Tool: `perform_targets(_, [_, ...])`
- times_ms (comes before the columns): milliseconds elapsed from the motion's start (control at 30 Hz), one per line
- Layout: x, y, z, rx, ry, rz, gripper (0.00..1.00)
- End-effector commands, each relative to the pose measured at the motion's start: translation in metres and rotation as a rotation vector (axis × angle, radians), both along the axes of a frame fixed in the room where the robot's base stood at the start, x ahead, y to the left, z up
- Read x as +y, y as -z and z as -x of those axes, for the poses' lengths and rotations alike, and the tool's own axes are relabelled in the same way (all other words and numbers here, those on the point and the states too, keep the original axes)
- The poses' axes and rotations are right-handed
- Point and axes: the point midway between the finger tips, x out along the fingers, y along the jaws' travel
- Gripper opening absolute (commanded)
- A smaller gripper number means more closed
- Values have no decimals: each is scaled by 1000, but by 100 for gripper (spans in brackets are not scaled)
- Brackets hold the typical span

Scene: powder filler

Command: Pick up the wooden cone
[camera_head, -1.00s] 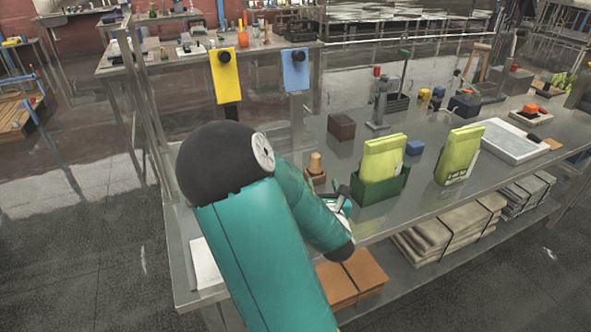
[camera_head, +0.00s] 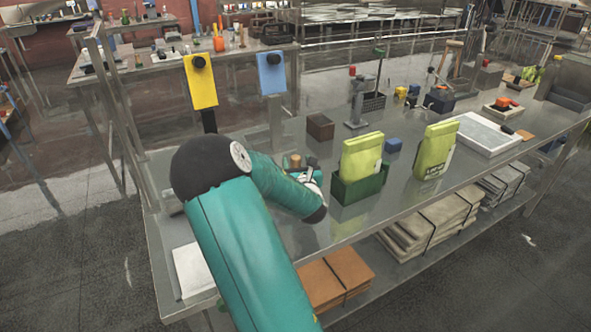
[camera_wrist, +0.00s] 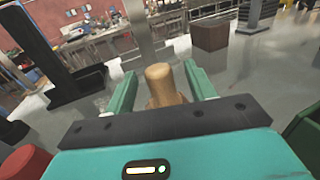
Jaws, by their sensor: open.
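The wooden cone (camera_wrist: 161,84) is a tan, upright piece with a rounded top and a wider lower part. In the wrist view it stands between the two green fingers of my gripper (camera_wrist: 160,88). The fingers are open, with a gap visible on either side of the cone's top. The cone's base is hidden behind the dark gripper body. In the head view only the top of the cone (camera_head: 295,160) shows above my teal arm, and my gripper (camera_head: 311,168) is beside it, partly hidden by the arm.
A green box (camera_head: 360,188) holding a lime bag (camera_head: 361,155) stands just right of my gripper. A brown block (camera_head: 320,126) is behind. A second lime bag (camera_head: 436,150) and a white tray (camera_head: 487,134) are farther right on the metal table (camera_head: 400,203).

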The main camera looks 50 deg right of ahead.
Motion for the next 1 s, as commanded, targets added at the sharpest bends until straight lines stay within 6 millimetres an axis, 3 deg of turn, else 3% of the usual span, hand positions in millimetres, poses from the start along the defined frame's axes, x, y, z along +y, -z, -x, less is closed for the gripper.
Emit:
perform_targets(133, [-9,0,-16,-1,-1,1,55])
perform_targets(400, [-11,0,-19,-1,-2,-1,55])
perform_targets(667, [-11,0,-19,-1,-2,-1,6])
perform_targets(1000, [-11,-3,-19,-2,-2,0,6])
